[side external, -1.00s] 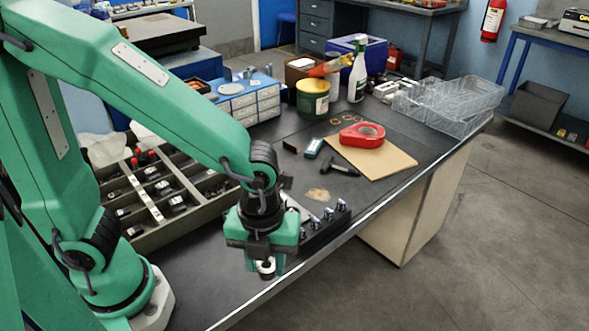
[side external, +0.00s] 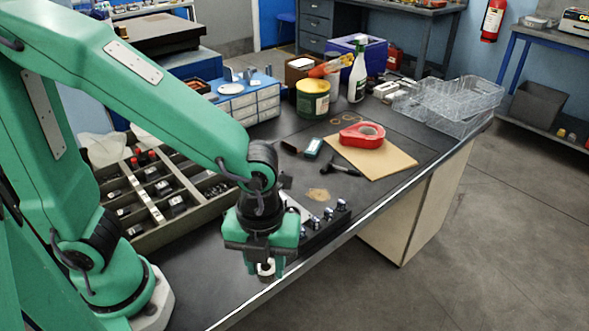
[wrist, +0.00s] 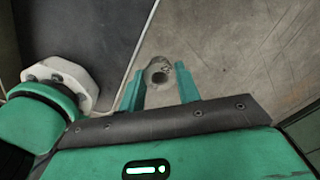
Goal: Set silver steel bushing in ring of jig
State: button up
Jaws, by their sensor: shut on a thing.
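My gripper (side external: 265,264) is shut on the silver steel bushing (side external: 266,269), a short hollow cylinder, and holds it near the front edge of the bench. In the wrist view the bushing (wrist: 159,72) sits between the two green fingers (wrist: 158,86), with its dark bore showing. A dark block with several silver-topped posts (side external: 325,222) stands on the bench just behind and right of my gripper, partly hidden by it. It may be the jig; I cannot make out its ring, and the wrist view does not show the block.
A divided parts tray (side external: 165,232) lies left of my gripper. A cutting board (side external: 390,163) with a red tape roll (side external: 362,134) lies farther back, beside a black hammer (side external: 342,167). The bench edge (side external: 330,243) runs close by, with floor beyond.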

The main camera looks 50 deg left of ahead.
jog(key=w+a+n, duration=0.3)
jog(key=w+a, duration=0.3)
jog(key=w, duration=0.6)
jog(key=n, duration=0.3)
send_near(292, 209)
jog(key=shift+f, duration=0.2)
jog(key=shift+f, duration=2.35)
jog(key=shift+f, duration=1.4)
jog(key=o, duration=1.1)
